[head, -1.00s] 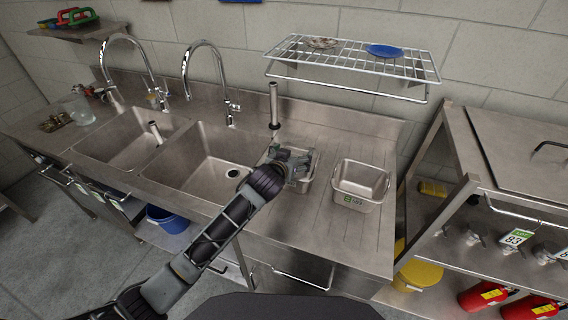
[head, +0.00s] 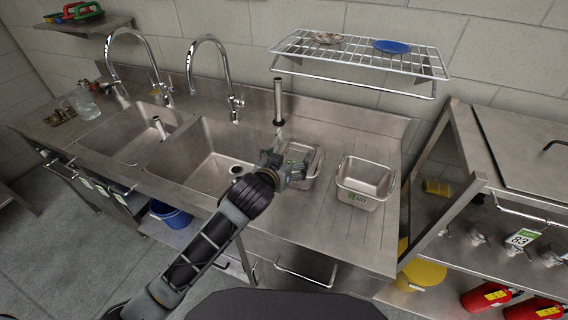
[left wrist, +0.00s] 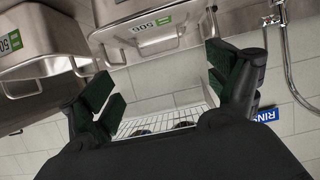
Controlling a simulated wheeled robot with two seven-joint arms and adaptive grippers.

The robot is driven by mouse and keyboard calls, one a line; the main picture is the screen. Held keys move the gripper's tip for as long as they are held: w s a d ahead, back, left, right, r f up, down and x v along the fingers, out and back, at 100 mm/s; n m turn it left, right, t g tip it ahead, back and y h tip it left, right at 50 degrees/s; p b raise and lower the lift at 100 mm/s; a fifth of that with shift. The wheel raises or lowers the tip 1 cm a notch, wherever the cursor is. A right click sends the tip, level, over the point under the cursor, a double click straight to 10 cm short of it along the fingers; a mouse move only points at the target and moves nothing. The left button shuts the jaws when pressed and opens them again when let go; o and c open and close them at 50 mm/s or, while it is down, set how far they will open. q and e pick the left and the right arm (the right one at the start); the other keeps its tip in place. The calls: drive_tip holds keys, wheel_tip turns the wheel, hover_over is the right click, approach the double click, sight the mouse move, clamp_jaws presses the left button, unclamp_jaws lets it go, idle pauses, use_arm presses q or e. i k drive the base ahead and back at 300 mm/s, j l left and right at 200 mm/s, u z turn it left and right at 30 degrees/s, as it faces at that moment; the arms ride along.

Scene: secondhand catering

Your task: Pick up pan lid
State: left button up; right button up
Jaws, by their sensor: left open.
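I cannot make out a separate pan lid in either view. Two steel pans with green tags stand on the drainboard: one (head: 312,168) right by my left gripper, and one (head: 366,178) to its right. My left gripper (head: 287,170) is open at the near-left side of the first pan, partly covering it. In the left wrist view its two dark green finger pads (left wrist: 165,95) are spread apart with nothing between them. A tagged steel pan (left wrist: 140,50) shows beyond the fingers, another (left wrist: 40,45) at upper left. Whether the fingers touch the pan is unclear.
Two sink basins (head: 212,165) with tall taps lie left of the gripper. A standing pipe (head: 278,100) rises behind it. A wire rack (head: 350,62) holding a blue plate (head: 392,47) overhangs the drainboard. A steel unit (head: 510,130) stands at right. The drainboard front (head: 335,235) is clear.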

sight(57, 118)
drive_tip(key=u, duration=1.75)
